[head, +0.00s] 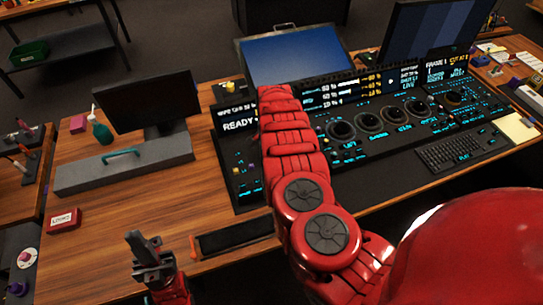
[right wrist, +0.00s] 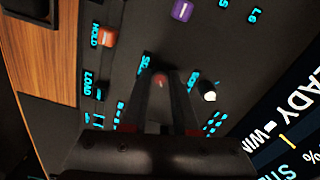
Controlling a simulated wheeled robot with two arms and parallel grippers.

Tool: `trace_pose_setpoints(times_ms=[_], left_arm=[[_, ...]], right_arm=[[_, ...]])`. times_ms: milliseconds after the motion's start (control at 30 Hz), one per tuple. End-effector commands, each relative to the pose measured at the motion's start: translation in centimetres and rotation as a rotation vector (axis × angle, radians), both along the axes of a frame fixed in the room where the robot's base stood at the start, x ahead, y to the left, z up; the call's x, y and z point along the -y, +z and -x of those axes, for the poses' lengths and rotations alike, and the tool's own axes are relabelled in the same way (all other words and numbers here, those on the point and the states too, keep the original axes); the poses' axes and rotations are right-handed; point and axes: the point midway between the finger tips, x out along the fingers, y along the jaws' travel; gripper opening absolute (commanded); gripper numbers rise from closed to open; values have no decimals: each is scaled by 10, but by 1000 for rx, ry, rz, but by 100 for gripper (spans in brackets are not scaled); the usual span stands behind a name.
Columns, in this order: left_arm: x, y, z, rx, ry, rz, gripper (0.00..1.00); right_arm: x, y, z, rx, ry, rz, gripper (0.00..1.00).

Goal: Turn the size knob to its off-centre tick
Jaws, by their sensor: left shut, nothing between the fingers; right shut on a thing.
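The size knob (right wrist: 159,79) is small and reddish on the dark panel (right wrist: 130,20) in the right wrist view. A partly hidden cyan label starting with S stands beside it. My right gripper (right wrist: 162,82) has its two dark fingers on either side of this knob, shut on it. The knob's pointer and tick marks cannot be made out. In the head view my red right arm reaches over the panel's left part and hides the right gripper and the knob. My left gripper (head: 140,247) is shut and empty, low at the front left, away from the panel.
Beside the held knob are an orange-red knob (right wrist: 108,36), a purple knob (right wrist: 182,10) and a white-tipped knob (right wrist: 209,96). A keyboard (head: 455,150) lies at the right.

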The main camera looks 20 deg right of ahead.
Motion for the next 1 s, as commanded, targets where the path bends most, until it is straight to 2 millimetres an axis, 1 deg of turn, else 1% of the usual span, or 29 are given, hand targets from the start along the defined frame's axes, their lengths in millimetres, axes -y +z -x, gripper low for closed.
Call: trace_pose_setpoints(times_ms=[333, 367, 500, 533, 833, 933, 1000], left_arm=[[0, 0, 0, 0, 0, 0, 0], [0, 0, 0, 0, 0, 0, 0], [0, 0, 0, 0, 0, 0, 0], [0, 0, 0, 0, 0, 0, 0], [0, 0, 0, 0, 0, 0, 0], [0, -1, 0, 0, 0, 0, 0], [0, -2, 0, 0, 0, 0, 0]], right_arm=[[0, 1, -1, 2, -1, 0, 0], [0, 1, -1, 2, -1, 0, 31], [0, 0, -1, 2, -1, -1, 56], [0, 0, -1, 2, -1, -1, 58], [0, 1, 0, 1, -1, 0, 58], [0, 7, -1, 1, -2, 0, 58], [1, 15, -1, 2, -3, 0, 58]])
